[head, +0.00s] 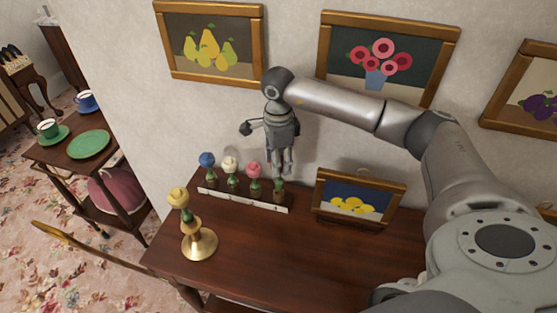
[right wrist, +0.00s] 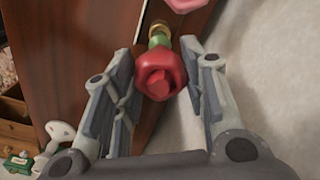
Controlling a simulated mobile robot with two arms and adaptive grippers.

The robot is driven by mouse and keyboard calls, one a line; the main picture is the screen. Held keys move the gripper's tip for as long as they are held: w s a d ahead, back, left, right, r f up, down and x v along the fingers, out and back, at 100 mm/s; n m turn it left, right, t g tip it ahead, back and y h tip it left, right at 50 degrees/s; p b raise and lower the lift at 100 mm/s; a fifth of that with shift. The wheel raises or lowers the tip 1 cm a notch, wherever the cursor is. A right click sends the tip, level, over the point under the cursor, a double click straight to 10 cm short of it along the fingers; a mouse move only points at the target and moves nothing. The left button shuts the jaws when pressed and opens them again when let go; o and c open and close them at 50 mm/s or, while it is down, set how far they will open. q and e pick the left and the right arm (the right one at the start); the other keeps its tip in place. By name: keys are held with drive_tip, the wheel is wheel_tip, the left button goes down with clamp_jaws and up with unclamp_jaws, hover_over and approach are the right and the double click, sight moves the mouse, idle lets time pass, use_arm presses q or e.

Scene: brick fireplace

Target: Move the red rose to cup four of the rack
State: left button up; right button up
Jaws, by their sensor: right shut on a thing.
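The red rose (right wrist: 160,76) sits between the fingers of my right gripper (head: 283,168) in the right wrist view, its bloom facing the camera. In the head view the fingers cover the bloom. My right gripper (right wrist: 155,90) is shut on it, pointing down over the right end of the rack (head: 243,201). The rack holds blue (head: 207,160), white (head: 230,164) and pink (head: 254,170) roses in a row from the left. A green stem (head: 279,185) shows below the fingertips at the rightmost cup; I cannot tell whether it rests inside. My left gripper is out of view.
A yellow rose (head: 178,197) stands in a brass holder (head: 199,243) at the table's front left. A framed lemon picture (head: 358,196) leans just right of the rack. Framed pictures hang on the wall behind. The wooden tabletop (head: 290,255) is clear in front.

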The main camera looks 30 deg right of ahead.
drive_tip(key=shift+f, duration=0.15)
drive_tip(key=shift+f+b, duration=1.65)
drive_tip(key=shift+f, duration=0.25)
drive_tip(key=o, duration=0.9)
drive_tip(key=shift+o, duration=0.2)
wheel_tip(320, 180, up, 12)
